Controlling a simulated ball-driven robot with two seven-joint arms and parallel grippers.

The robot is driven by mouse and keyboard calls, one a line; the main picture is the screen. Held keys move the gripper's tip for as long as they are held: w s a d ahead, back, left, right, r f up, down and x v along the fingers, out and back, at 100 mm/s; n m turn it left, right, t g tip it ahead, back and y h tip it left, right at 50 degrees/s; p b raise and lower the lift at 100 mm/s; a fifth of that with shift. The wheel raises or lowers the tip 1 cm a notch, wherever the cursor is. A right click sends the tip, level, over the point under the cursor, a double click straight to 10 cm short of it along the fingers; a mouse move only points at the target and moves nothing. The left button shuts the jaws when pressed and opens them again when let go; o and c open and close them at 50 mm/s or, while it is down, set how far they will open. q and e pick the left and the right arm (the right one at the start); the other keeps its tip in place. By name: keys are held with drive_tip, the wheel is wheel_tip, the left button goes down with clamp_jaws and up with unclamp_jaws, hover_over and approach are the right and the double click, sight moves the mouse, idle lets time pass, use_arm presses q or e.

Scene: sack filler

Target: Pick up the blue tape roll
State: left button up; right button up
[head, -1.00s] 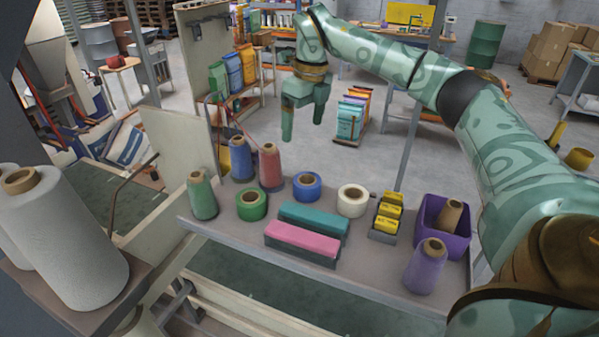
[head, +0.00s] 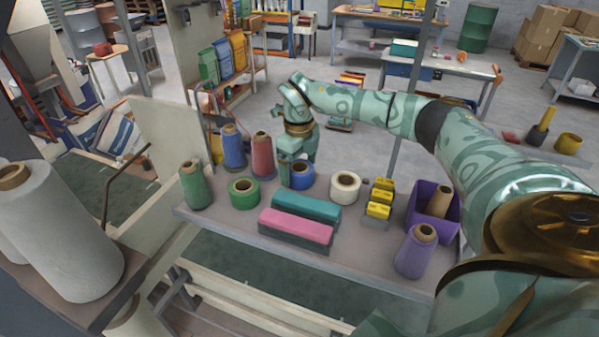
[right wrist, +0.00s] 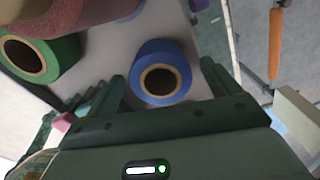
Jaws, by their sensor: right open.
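The blue tape roll (head: 303,182) lies flat on the grey shelf (head: 345,270), behind the teal box. My right gripper (head: 298,170) is open above it, pointing down, and partly hides the roll in the head view. In the right wrist view the blue roll (right wrist: 180,56) shows its brown core between the two spread fingers (right wrist: 162,88) and a little ahead of them. I cannot tell whether a finger touches it. My left gripper is not in view.
A green tape roll (head: 244,192) and red cone (head: 263,155) stand left of the gripper, a white tape roll (head: 345,187) right. The teal box (head: 306,208) and pink box (head: 296,228) lie in front. Yellow packs (head: 379,208) and a purple bin (head: 452,225) are further right.

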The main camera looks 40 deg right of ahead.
drive_tip(key=shift+f, duration=0.7)
drive_tip(key=c, duration=1.1)
